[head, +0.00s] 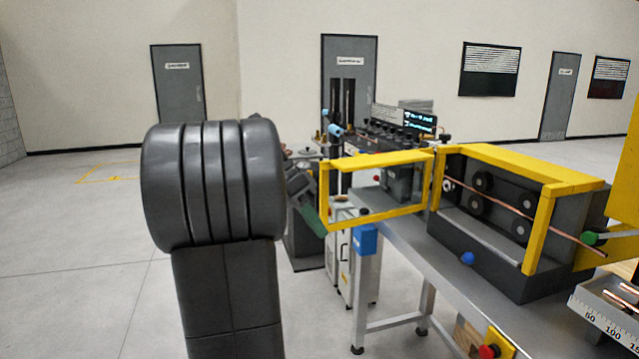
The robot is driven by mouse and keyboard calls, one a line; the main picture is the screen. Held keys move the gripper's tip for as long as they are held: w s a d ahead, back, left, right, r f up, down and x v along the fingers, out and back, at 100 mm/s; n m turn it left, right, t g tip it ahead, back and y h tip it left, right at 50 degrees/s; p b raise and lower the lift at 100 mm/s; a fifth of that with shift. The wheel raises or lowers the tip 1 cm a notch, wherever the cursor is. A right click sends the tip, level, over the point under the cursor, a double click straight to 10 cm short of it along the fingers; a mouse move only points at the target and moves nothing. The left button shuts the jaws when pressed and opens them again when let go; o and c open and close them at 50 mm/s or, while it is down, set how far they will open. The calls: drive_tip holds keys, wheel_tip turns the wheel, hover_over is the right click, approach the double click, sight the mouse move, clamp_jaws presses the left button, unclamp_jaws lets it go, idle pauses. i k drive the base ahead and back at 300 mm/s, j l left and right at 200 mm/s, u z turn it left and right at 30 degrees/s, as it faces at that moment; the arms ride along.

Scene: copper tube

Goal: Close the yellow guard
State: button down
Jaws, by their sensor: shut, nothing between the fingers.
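The yellow guard (378,218) is a rectangular frame that stands swung out to the left from the open front of the roller machine (480,262). Its right side meets the machine near the front left corner post. My gripper (314,219) is at the guard's free left edge, partly hidden behind my large dark arm link. It is shut with nothing in it, its greenish tip close to the lower left corner of the frame. I cannot tell whether it touches the guard. A copper tube (520,213) runs through the machine past several dark rollers.
The grey bench (402,236) carries the machine, with a blue box (365,239) at its left end and a red button (488,351) on its front. A scaled tray (598,318) with copper pieces is at lower right. Floor at left is clear.

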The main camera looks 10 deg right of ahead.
sight(426, 154)
drive_tip(key=i+j+z, duration=0.3)
drive_tip(key=i, duration=0.45)
drive_tip(key=i+j+z, duration=0.3)
drive_tip(key=i+j, duration=0.4)
